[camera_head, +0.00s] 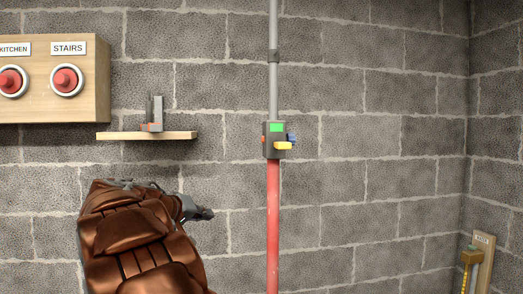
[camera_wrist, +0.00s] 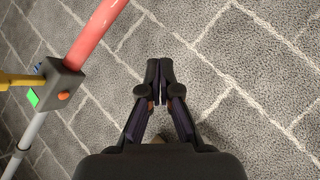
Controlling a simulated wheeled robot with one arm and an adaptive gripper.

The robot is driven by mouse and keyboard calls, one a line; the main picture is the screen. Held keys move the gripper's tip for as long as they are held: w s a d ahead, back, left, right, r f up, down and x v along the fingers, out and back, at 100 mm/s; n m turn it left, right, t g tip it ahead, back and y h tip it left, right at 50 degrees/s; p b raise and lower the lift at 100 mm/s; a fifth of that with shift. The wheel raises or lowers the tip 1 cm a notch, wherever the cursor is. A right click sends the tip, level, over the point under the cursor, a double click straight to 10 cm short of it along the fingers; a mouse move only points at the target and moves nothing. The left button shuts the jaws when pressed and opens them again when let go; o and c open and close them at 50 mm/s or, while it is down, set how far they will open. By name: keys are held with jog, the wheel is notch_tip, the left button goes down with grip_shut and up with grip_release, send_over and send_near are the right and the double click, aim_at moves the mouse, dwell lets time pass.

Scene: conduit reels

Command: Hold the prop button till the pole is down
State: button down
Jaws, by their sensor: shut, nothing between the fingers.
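The pole runs up the wall in the head view, with a grey upper tube (camera_head: 274,90) and a red lower tube (camera_head: 273,215). A dark box (camera_head: 268,150) joins them, with a green screen, a yellow lever (camera_head: 283,145) and a blue part on its right. A small orange button (camera_head: 263,139) is on its left side; the button also shows in the wrist view (camera_wrist: 64,96). I cannot tell from any label whether it is the prop button. My gripper (camera_head: 210,214) is shut and empty, left of and below the box, apart from the pole.
A wooden panel (camera_head: 98,85) with red buttons labelled KITCHEN and STAIRS is on the wall at upper left. A small wooden shelf (camera_head: 174,136) holds a grey object (camera_head: 155,110). A board (camera_head: 486,245) with a yellow item hangs at lower right. The wall around the pole is bare.

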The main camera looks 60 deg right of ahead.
aim_at(263, 139)
jog(key=w+d+r+m+g+h, duration=0.1)
jog(key=d+r+m+h, duration=0.1)
jog(key=d+r, duration=0.3)
jog(key=w+d+r+m+g+h, duration=0.2)
jog(key=d+r+h, duration=0.3)
jog(key=r, duration=0.9)
jog(key=shift+d+r+m+p, duration=0.3)
jog(key=shift+d+m+p, duration=0.05)
jog(key=shift+d+m, duration=0.35)
jog(key=s+d, duration=0.5)
jog(key=s, duration=0.1)
jog(key=shift+s+d+b, duration=0.25)
jog(key=shift+s+b, duration=0.05)
jog(key=shift+s, duration=0.1)
jog(key=shift+s+d+f+b, duration=0.15)
jog(key=shift+b, duration=0.35)
jog(key=shift+s+d, duration=0.1)
jog(key=shift+s, duration=0.05)
